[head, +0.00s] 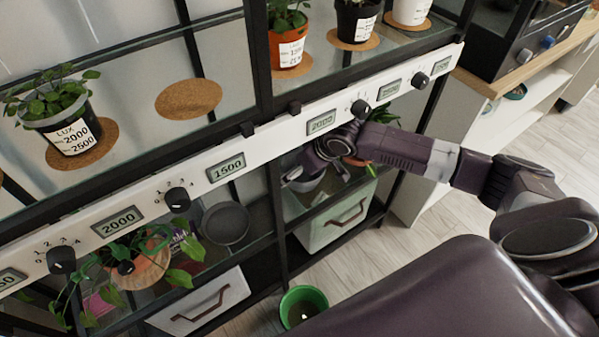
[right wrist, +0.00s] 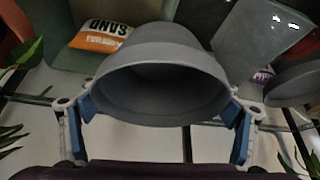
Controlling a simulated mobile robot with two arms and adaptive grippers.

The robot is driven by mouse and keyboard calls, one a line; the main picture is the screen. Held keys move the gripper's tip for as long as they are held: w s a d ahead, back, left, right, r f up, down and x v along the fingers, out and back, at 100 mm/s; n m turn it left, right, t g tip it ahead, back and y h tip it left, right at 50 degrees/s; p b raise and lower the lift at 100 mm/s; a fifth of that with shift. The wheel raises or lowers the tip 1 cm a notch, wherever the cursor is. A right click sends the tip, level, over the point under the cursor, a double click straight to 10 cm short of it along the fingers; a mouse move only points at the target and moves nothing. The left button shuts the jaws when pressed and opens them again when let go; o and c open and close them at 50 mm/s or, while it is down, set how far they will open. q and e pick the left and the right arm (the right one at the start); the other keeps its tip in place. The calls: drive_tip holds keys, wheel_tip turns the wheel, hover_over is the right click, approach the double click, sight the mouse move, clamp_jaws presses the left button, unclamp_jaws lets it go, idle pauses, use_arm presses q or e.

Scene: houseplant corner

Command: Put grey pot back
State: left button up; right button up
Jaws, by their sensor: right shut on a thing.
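The grey pot (right wrist: 150,45) fills the middle of the right wrist view, its wide dark mouth facing the camera; it looks empty. My right gripper (right wrist: 160,108) is shut on it, with the blue-padded fingers at either side of the rim. In the head view my right gripper (head: 318,168) reaches in below the white control rail, at the lower shelf level. The rail and my arm hide most of the pot there. My left gripper is not in view.
The white rail (head: 285,139) with knobs and displays runs close above my right gripper. A bare cork mat (head: 188,99) lies on the upper glass shelf between potted plants. An orange-white sand bag (right wrist: 100,35) is beside the pot. A green pot (head: 303,306) stands low down.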

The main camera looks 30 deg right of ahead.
drive_tip(key=shift+s+d+f, duration=0.15)
drive_tip(key=shift+s+f, duration=0.05)
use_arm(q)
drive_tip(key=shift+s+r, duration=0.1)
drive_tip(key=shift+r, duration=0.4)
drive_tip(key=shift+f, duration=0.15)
use_arm(e)
drive_tip(key=shift+f, duration=0.15)
drive_tip(key=o, duration=1.5)
